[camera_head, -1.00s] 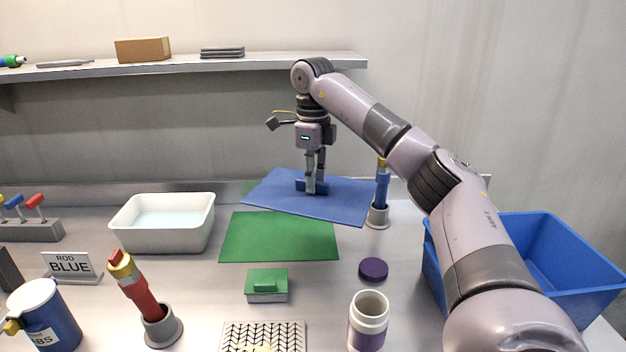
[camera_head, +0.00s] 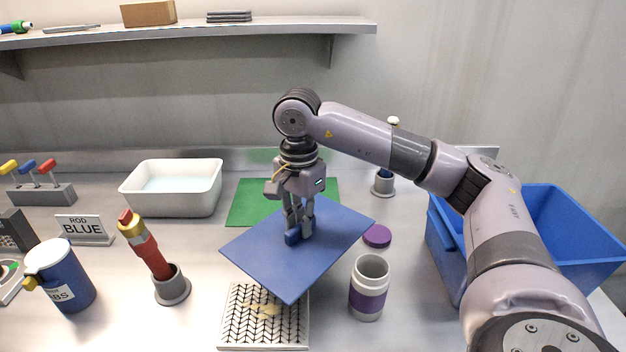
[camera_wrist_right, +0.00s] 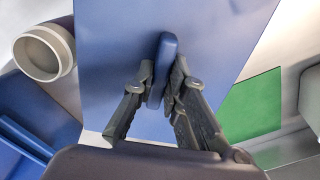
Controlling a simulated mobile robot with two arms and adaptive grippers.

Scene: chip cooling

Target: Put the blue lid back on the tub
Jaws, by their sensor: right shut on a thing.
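The blue lid (camera_head: 275,265) is a flat blue panel with a raised handle, held slightly tilted above the bench. My right gripper (camera_head: 298,232) points down and is shut on the lid's handle. In the right wrist view my gripper (camera_wrist_right: 160,95) has a finger on each side of the handle, and the lid (camera_wrist_right: 110,60) fills much of the picture. The white tub (camera_head: 172,207) stands uncovered at the back left, with pale liquid inside. It is apart from the lid. My left gripper is not in view.
A flat green panel (camera_head: 245,205) lies between tub and lid. A white-purple jar (camera_head: 368,290) and its purple cap (camera_head: 377,236) stand right of the lid. A patterned plate (camera_head: 262,330) lies in front. A red rod (camera_head: 150,255) stands at left, a blue bin (camera_head: 575,240) at right.

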